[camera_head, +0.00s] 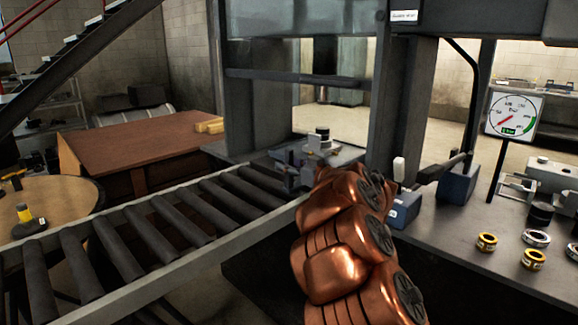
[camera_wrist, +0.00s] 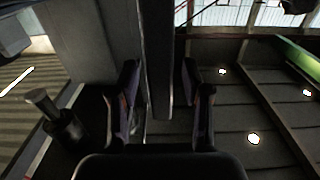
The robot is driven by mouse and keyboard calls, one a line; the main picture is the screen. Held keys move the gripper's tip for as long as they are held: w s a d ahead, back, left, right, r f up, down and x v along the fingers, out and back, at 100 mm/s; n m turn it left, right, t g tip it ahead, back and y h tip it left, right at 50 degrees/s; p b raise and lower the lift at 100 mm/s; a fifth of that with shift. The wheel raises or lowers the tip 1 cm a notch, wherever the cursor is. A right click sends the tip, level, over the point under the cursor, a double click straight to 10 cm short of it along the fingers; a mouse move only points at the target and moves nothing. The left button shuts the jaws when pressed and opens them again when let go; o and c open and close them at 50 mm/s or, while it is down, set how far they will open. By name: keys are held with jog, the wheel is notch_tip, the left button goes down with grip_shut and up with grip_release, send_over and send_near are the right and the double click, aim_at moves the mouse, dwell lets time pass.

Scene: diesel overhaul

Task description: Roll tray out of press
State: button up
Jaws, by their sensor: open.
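The press (camera_head: 245,80) stands in the middle of the head view as a dark frame. At its foot, a grey tray (camera_head: 347,156) carries small metal parts and a dark-topped cylinder (camera_head: 322,134). My copper arm hides the tray's near right side. My gripper (camera_wrist: 163,98) is open in the wrist view, with a dark upright bar (camera_wrist: 157,60) between its fingers. I cannot tell whether the bar touches them or what it belongs to.
A roller conveyor (camera_head: 160,225) runs from the press to the lower left, with its rollers bare. A bench (camera_head: 465,235) on the right holds rings, a pressure gauge (camera_head: 514,114) and a blue block (camera_head: 457,184). A round wooden table (camera_head: 70,200) stands at left.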

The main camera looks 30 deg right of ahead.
grip_shut()
dwell(0.3)
dwell(0.4)
